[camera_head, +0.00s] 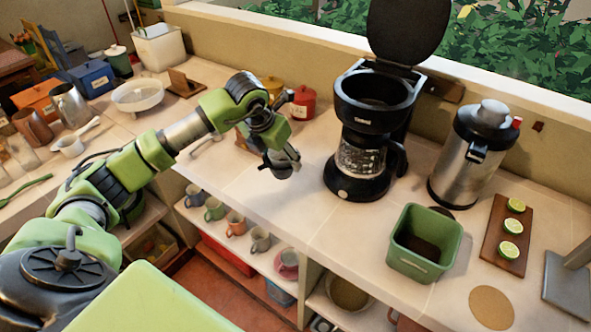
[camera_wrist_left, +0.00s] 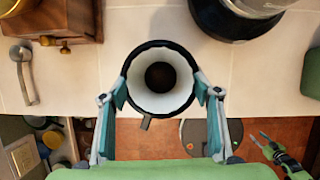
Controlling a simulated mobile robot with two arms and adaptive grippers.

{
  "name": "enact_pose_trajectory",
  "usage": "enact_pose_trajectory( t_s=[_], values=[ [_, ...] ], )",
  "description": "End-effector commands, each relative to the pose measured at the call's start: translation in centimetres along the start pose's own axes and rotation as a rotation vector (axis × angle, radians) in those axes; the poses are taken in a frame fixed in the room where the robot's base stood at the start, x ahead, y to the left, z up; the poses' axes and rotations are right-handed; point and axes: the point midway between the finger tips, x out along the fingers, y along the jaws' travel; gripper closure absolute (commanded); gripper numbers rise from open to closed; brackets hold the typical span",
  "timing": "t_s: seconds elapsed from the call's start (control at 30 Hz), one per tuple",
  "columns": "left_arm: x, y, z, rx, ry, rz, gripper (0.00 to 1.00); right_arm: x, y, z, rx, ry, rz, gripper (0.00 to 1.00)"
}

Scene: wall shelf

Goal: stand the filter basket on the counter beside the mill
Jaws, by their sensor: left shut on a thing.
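The filter basket (camera_wrist_left: 160,77), a black-rimmed round cup with a pale inside, is held between the fingers of my left gripper (camera_wrist_left: 160,92). In the wrist view it overlaps the counter's front edge; its height above the counter is unclear. In the head view my left gripper (camera_head: 281,163) is over the front of the counter (camera_head: 300,205), left of the coffee maker, and mostly hides the basket. The mill (camera_wrist_left: 62,20), a wooden box with brass parts, stands left of and behind the basket in the wrist view. My right gripper (camera_wrist_left: 268,145) shows small, low at right in the wrist view.
The coffee maker (camera_head: 357,162), its lid up, stands right of my left gripper. Red (camera_head: 302,103) and yellow pots stand behind. Mugs fill the shelf below.

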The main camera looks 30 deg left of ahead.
Motion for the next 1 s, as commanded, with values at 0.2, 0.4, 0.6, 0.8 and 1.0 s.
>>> enact_pose_trajectory(
  t_s=[0.2, 0.4, 0.6, 0.8, 1.0],
  values=[
    [-0.6, 3.2, 0.8, -0.271, 0.001, 0.111, 0.64, -0.8, 0.1, -0.1, 0.000, 0.000, 0.001, 0.60],
    [-0.6, 4.2, 0.8, -0.350, 0.001, 0.145, 0.64, -0.7, 0.2, -0.1, 0.000, 0.000, 0.003, 0.60],
    [0.6, 4.2, 0.3, -0.350, 0.002, 0.144, 0.64, 0.0, 0.3, 0.0, -0.001, 0.000, 0.003, 0.60],
    [2.5, 4.1, -0.5, -0.349, 0.002, 0.142, 0.64, 1.2, 0.2, 0.1, -0.001, 0.000, 0.003, 0.60],
    [4.6, 4.1, -1.4, -0.348, 0.002, 0.143, 0.64, 2.5, 0.2, 0.2, -0.001, 0.000, 0.003, 0.60]
  ],
)
